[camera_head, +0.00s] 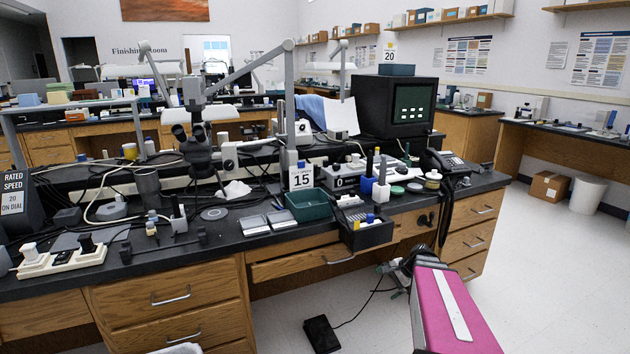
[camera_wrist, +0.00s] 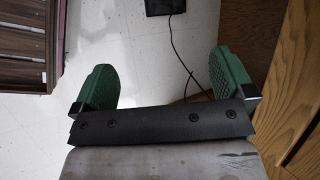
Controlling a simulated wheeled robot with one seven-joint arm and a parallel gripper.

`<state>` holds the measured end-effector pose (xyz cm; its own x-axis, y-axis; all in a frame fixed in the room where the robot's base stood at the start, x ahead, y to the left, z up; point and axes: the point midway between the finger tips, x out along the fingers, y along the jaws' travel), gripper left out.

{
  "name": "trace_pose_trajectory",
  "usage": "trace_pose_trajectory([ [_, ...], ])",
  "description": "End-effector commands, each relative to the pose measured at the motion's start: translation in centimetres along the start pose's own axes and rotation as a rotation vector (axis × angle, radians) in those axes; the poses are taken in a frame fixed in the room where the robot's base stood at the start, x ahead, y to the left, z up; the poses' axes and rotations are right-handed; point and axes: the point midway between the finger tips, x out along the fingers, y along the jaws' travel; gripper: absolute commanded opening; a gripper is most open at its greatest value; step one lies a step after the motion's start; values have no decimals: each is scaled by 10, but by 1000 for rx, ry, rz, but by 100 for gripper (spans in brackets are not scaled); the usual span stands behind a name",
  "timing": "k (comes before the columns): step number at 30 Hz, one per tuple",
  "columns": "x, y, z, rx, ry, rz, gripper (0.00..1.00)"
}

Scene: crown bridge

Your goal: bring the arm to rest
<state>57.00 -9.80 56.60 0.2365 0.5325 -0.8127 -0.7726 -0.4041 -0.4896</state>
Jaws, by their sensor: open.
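My gripper (camera_wrist: 163,80) shows in the wrist view with its two green textured fingers wide apart. Nothing is between them but pale floor and a thin black cable. In the head view my gripper (camera_head: 396,278) is small and partly hidden at the far end of my pink arm, low in front of the workbench. It holds nothing that I can see.
The dark-topped workbench (camera_head: 285,240) has wooden drawers and a cluttered top. A black pedal (camera_head: 321,334) lies on the floor with its cable. Wooden panels (camera_wrist: 295,90) stand close right of my gripper. White floor (camera_head: 560,270) is clear at right.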

Motion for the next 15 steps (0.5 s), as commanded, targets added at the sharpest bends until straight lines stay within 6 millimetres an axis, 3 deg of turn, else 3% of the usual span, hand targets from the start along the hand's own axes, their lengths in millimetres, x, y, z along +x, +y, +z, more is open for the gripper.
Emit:
trace_pose_trajectory([
  [1,6,3,22,-92,8,62,100],
  [6,21,13,68,-399,37,269,100],
  [15,25,26,121,-851,54,568,100],
])
